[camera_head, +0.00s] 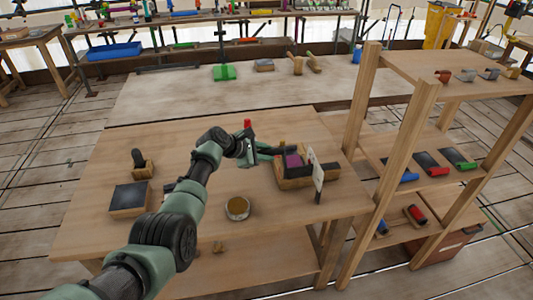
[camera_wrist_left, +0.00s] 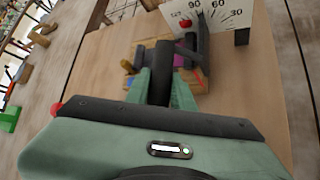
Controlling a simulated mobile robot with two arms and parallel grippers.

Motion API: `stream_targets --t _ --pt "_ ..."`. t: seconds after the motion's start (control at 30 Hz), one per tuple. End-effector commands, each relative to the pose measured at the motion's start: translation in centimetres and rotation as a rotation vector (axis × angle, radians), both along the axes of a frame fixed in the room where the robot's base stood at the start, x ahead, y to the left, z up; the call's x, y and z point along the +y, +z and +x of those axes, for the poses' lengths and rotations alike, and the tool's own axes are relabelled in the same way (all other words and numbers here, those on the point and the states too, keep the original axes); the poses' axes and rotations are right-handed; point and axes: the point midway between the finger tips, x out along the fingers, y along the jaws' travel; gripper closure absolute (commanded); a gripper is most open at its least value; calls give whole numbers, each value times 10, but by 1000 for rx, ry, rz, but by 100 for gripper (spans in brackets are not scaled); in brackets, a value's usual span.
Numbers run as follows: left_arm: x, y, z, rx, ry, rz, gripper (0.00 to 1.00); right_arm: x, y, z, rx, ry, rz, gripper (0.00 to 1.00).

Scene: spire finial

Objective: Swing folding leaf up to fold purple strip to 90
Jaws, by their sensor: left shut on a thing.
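The wooden folding jig (camera_head: 296,184) stands on the near table at the right, with dark metal parts on top. The purple strip (camera_head: 292,160) shows on it, and a small purple part shows in the left wrist view (camera_wrist_left: 178,60). A white angle dial (camera_wrist_left: 232,14) marked 90, 60 and 30 stands upright at the jig's side. A dark upright plate (camera_wrist_left: 204,42) rises beside the dial; I cannot tell the leaf's exact angle. My left gripper (camera_wrist_left: 164,88) is shut on the black leaf handle (camera_wrist_left: 163,62), at the jig's left in the head view. My right gripper is out of view.
A round tin (camera_head: 237,208) stands in front of the jig. A dark-topped block (camera_head: 130,198) and a small wooden holder (camera_head: 142,168) are at the table's left. A wooden shelf rack (camera_head: 413,120) stands close on the right.

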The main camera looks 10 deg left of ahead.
Motion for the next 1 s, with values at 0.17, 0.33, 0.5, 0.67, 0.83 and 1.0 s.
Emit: stream_targets --t 0.17,0.33,0.5,0.67,0.83,1.0 --pt "2 3 2 -9 4 3 100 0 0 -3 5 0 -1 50" --pt "2 3 2 -7 4 2 55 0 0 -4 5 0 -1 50" --pt "1 1 1 -4 2 1 55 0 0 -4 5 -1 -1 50" --pt "1 2 0 -3 2 1 55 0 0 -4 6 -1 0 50" --pt "8 10 -6 -5 1 1 55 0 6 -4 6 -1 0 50" --pt "22 22 -19 -6 3 1 55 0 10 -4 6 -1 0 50"
